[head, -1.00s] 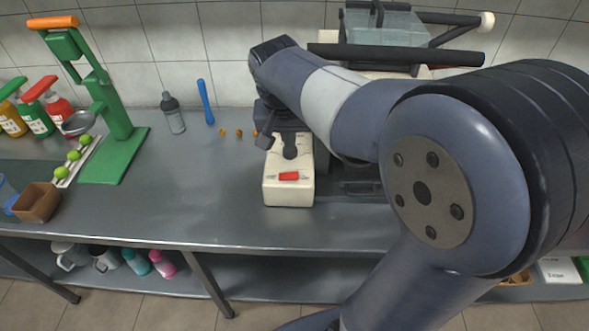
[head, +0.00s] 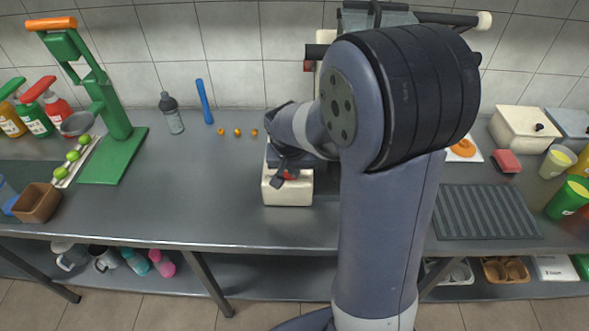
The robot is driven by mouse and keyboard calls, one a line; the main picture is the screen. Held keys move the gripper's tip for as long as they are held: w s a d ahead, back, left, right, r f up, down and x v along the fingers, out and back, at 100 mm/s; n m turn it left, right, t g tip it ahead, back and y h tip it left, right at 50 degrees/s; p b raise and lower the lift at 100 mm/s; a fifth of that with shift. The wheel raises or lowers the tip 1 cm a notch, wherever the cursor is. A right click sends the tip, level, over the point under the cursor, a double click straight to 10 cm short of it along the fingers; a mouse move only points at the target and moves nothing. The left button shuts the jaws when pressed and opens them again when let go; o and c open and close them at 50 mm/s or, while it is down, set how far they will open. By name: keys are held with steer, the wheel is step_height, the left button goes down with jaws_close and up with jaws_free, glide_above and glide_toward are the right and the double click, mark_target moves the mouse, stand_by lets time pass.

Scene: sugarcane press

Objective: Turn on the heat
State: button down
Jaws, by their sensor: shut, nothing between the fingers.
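A cream-white box-shaped appliance (head: 287,193) stands near the front edge of the metal counter, mostly behind my arm. Its red switch (head: 291,176) is on the top near the front and is partly hidden by my gripper. My gripper (head: 278,182) is shut and empty, pointing down over the front part of the appliance, right beside the red switch. I cannot tell whether it touches the switch, or which way the switch is set. My arm hides the back of the appliance.
A green hand press (head: 105,100) with an orange handle stands at the left, with limes and a brown box (head: 37,203) nearby. A bottle (head: 171,113) and blue stick (head: 204,101) are behind. A ribbed dark mat (head: 485,212) lies at the right. The counter left of the appliance is clear.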

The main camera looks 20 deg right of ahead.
steer(key=shift+s+d+f+b, duration=0.1)
steer(key=shift+d+f+b, duration=0.25)
steer(key=shift+f+b, duration=0.5)
steer(key=shift+r, duration=0.35)
steer(key=shift+a, duration=0.15)
steer(key=shift+w+a+r+p, duration=0.25)
steer(key=shift+a+r+p, duration=0.1)
steer(key=shift+a, duration=0.3)
